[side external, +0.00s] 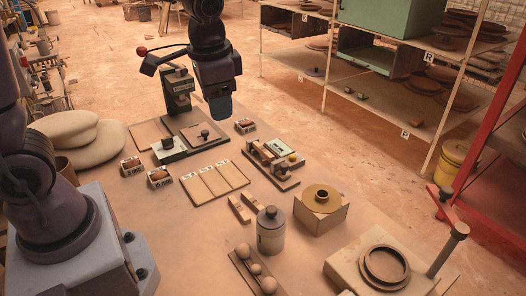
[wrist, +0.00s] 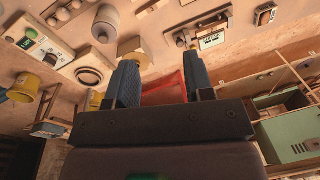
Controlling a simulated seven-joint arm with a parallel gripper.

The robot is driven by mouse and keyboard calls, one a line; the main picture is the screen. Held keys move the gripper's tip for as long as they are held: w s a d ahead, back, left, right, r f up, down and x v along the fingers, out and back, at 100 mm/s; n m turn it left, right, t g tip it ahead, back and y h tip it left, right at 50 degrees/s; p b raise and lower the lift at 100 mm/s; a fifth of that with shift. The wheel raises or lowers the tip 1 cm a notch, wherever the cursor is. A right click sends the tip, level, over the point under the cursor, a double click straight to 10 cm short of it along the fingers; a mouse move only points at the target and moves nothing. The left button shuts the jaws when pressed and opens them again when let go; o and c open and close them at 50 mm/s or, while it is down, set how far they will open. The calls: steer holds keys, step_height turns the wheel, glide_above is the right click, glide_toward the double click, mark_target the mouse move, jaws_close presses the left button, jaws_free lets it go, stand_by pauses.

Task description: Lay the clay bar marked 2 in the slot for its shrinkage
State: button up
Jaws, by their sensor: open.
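Two small tan clay bars (side external: 239,208) lie side by side on the table, left of the grey lidded jar; I cannot read any marks on them. A flat board (side external: 215,183) with three pale slots lies just behind them, with labels too small to read along its far edge. My gripper (side external: 220,105) hangs above the back part of the table, apart from the bars and board. In the wrist view, my gripper (wrist: 160,75) has its two fingers spread with nothing held between them. The slot board cannot be made out in the wrist view.
A measuring fixture (side external: 270,163) stands right of the board. A press (side external: 178,90) stands behind. Small labelled stands (side external: 159,178) hold reddish pieces. The grey jar (side external: 271,231), a box with a ring (side external: 321,208) and a tray of balls (side external: 255,270) occupy the front.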

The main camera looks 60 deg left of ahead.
steer(key=w+a+f+m+g+y, duration=0.2)
steer(key=w+a+f+m, duration=0.3)
steer(key=w+f+m, duration=0.7)
steer(key=m+y, duration=0.1)
steer(key=m, duration=0.3)
glide_toward(264, 150)
steer(key=f, duration=0.2)
steer(key=s+a, duration=0.1)
steer(key=shift+a+f+t, duration=0.1)
steer(key=shift+f+t, duration=0.3)
steer(key=x, duration=0.5)
steer(key=shift+w+a+f, duration=0.15)
steer(key=shift+w+a, duration=0.05)
steer(key=shift+a+f, duration=0.1)
steer(key=shift+f, duration=0.15)
steer(key=shift+f, duration=0.2)
jaws_close()
